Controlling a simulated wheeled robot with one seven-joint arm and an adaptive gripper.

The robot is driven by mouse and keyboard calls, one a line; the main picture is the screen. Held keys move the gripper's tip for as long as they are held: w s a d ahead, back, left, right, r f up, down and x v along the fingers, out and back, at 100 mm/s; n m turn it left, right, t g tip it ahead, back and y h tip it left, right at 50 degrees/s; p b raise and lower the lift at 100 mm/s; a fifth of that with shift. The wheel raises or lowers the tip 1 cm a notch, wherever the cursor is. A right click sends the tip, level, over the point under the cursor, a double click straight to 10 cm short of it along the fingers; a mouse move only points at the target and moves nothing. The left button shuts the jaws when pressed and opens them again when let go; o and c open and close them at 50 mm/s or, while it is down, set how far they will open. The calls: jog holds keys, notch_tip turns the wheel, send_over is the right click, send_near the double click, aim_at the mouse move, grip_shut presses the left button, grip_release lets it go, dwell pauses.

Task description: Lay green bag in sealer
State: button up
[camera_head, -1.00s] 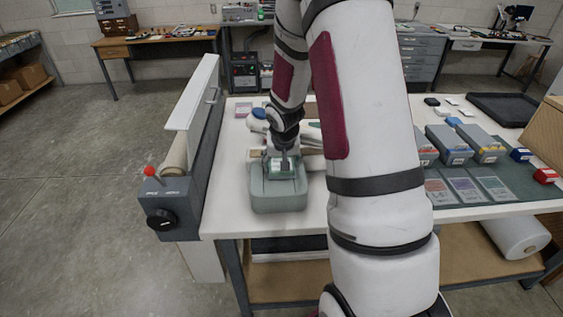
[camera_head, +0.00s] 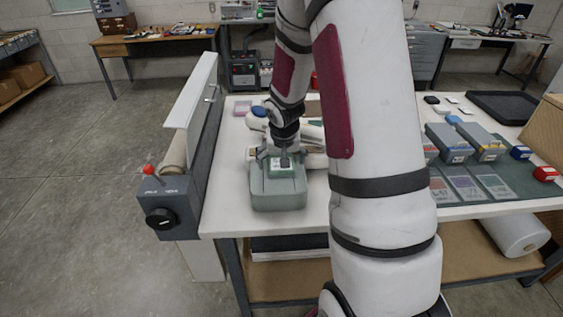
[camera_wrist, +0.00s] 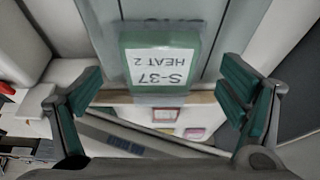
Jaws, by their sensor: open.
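The green bag (camera_wrist: 165,55), with a white label reading "S-37 HEAT 2" upside down, lies ahead of my gripper in the wrist view. It also shows in the head view (camera_head: 281,163) at a grey-green box (camera_head: 278,197) near the table's front edge. My gripper (camera_wrist: 163,90) is open, its two green-padded fingers spread to either side of the bag with gaps between. Whether the bag lies in or on the box I cannot tell. The sealer (camera_head: 180,205) stands along the table's left edge, its long white bar (camera_head: 193,92) raised; it has a red-knobbed lever and black dial.
The white table (camera_head: 232,190) has free room between the sealer and the box. White and blue items lie behind the gripper, partly hidden by my arm. To the right, grey boxes (camera_head: 485,147) and flat packets (camera_head: 465,188) rest on a dark mat.

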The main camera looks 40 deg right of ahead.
jog(key=v, duration=1)
jog(key=shift+r, duration=0.25)
jog(key=shift+s, duration=0.1)
